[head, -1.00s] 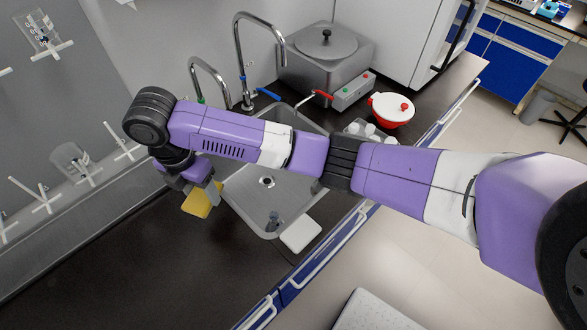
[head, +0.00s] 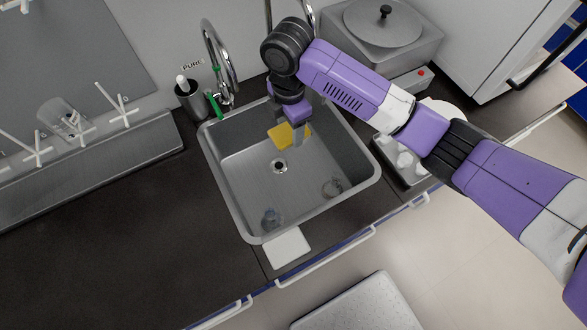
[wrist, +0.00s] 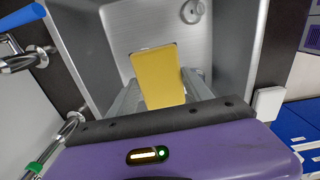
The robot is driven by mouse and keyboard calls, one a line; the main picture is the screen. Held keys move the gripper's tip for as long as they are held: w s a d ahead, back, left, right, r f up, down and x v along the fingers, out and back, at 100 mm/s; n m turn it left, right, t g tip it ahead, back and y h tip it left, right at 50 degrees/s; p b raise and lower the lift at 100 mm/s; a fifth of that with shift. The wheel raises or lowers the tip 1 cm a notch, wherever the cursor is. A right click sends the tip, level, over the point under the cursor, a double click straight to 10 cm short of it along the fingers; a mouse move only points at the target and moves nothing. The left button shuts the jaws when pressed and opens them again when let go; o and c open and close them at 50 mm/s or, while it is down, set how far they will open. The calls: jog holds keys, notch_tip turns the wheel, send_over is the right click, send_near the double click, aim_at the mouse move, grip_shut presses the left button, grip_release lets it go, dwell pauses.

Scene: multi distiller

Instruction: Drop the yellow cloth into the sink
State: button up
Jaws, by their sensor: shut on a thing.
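The yellow cloth (head: 283,135) is a small flat rectangle held at the end of my gripper (head: 296,130). It also shows in the wrist view (wrist: 158,76), between the grey fingers of my gripper (wrist: 160,95). The gripper is shut on it. In the head view the cloth and gripper appear over the back part of the grey metal sink (head: 235,215). The sink's walls surround the cloth in the wrist view (wrist: 110,30). I cannot tell exactly how high the cloth is above the sink floor.
Faucets (head: 222,65) rise behind the sink. Small glassware (head: 271,220) lies in the sink. A white pad (head: 286,248) sits at its front edge. A tray with white bottles (head: 405,165) is at its right. The dark counter (head: 110,235) at left is clear.

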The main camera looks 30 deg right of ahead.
jog(key=shift+d+f+b, duration=0.15)
jog(key=shift+f+b, duration=0.2)
jog(key=shift+f, duration=0.25)
notch_tip(320, 180, down, 4)
jog(key=b, duration=0.4)
jog(key=shift+f, duration=0.2)
jog(key=o, duration=1.6)
jog(key=shift+c, duration=0.2)
jog(key=shift+r, duration=0.1)
jog(key=shift+r+b, duration=0.35)
jog(key=shift+r, duration=3.5)
